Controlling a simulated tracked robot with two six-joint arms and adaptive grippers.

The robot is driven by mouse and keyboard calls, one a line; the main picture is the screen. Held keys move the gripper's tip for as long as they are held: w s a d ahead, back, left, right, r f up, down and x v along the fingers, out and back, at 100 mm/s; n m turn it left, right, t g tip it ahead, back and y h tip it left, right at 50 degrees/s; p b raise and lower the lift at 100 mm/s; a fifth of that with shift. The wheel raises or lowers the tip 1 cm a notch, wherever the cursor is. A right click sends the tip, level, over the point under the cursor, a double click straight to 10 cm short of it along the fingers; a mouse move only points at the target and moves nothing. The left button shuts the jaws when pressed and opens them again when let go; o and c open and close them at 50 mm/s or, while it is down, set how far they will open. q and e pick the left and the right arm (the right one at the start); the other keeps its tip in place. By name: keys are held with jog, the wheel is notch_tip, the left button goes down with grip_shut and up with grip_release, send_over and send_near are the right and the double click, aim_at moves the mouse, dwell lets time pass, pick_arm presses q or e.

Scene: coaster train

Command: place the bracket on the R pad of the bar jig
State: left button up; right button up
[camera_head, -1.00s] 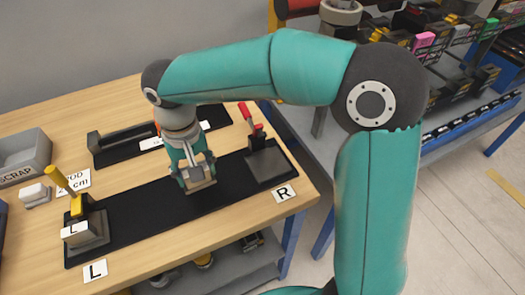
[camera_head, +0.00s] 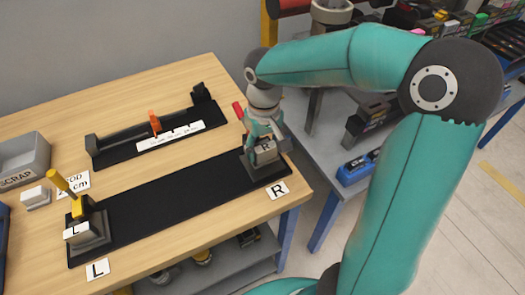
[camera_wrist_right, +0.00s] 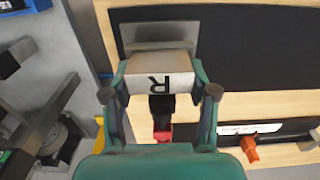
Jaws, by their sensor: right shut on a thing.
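My right gripper (camera_head: 265,150) is shut on the bracket (camera_head: 265,147), a grey block with a white R label. In the head view they are at the R pad (camera_head: 277,170) of the bar jig. The right wrist view shows the bracket (camera_wrist_right: 157,68) between both fingers (camera_wrist_right: 160,92), with the grey pad (camera_wrist_right: 150,32) just beyond it. I cannot tell whether the bracket touches the pad. The bar jig (camera_head: 165,208) is a long black base. Its L end holds a bracket labelled L (camera_head: 80,230) under a yellow clamp handle (camera_head: 62,182). My left gripper is not in view.
A red clamp handle (camera_head: 238,110) stands beside the R pad. Behind is a black fixture (camera_head: 120,148) with an orange marker (camera_head: 154,122). A grey SCRAP bin (camera_head: 22,160) and a white block (camera_head: 35,196) are at left. The jig's middle is clear.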

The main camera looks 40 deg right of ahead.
jog(key=shift+f, duration=1.05)
jog(key=shift+f, duration=0.1)
jog(key=o, duration=1.6)
notch_tip(320, 180, up, 12)
jog(key=shift+r+p, duration=0.15)
jog(key=shift+p, duration=0.2)
